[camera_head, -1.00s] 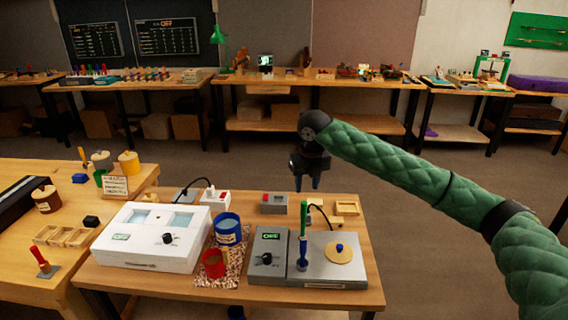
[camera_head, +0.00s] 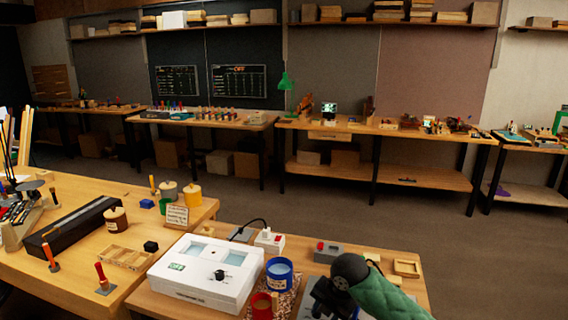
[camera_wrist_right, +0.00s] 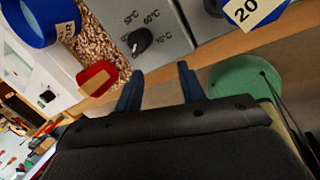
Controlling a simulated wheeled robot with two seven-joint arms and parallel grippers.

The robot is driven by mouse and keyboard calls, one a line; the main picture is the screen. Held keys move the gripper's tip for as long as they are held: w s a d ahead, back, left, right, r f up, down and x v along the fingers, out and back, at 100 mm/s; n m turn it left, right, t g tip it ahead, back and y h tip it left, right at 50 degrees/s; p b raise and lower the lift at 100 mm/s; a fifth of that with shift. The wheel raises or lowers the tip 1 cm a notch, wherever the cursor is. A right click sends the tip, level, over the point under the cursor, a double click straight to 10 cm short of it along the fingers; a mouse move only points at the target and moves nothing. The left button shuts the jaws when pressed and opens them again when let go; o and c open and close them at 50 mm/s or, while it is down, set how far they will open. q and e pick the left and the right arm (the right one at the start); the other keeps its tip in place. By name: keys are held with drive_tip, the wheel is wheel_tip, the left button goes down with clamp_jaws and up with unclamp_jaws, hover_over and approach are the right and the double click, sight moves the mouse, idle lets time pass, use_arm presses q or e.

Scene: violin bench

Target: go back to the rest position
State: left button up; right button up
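My right arm, in a green quilted sleeve, comes in at the bottom right of the head view. Its dark gripper (camera_head: 330,300) is low over the front bench, in front of the grey dial unit there. In the right wrist view the two blue fingers of the right gripper (camera_wrist_right: 158,88) stand apart with nothing between them. My left gripper is in neither view.
The front bench holds a white box (camera_head: 205,272), a blue pot (camera_head: 279,273), a red pot (camera_head: 262,306) and a small wooden tray (camera_head: 406,268). The grey dial unit (camera_wrist_right: 165,35) is close beyond the fingers. Open floor (camera_head: 460,245) lies to the right.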

drive_tip(key=s+f+m+t+y, duration=0.1)
drive_tip(key=s+f+m, duration=0.45)
drive_tip(key=s, duration=0.25)
drive_tip(key=s+f+m, duration=0.4)
drive_tip(key=s+m, duration=0.3)
drive_tip(key=s+d+f+m+h, duration=0.2)
drive_tip(key=s+d+m, duration=0.3)
drive_tip(key=s+m, duration=0.3)
drive_tip(key=s+d+f+m+h, duration=0.1)
drive_tip(key=s+d+f+m, duration=0.2)
drive_tip(key=s+d+m, duration=0.6)
drive_tip(key=s+a+f+n, duration=0.1)
drive_tip(key=a+f, duration=0.2)
drive_tip(key=f, duration=0.6)
drive_tip(key=s+a+f+g, duration=0.1)
drive_tip(key=s+a+f, duration=0.1)
drive_tip(key=f, duration=0.7)
drive_tip(key=s+a+f+n+g, duration=0.1)
drive_tip(key=a+f, duration=0.2)
drive_tip(key=f, duration=0.7)
drive_tip(key=shift+s+a+n, duration=0.2)
drive_tip(key=shift+a+n, duration=0.1)
drive_tip(key=shift+n, duration=0.05)
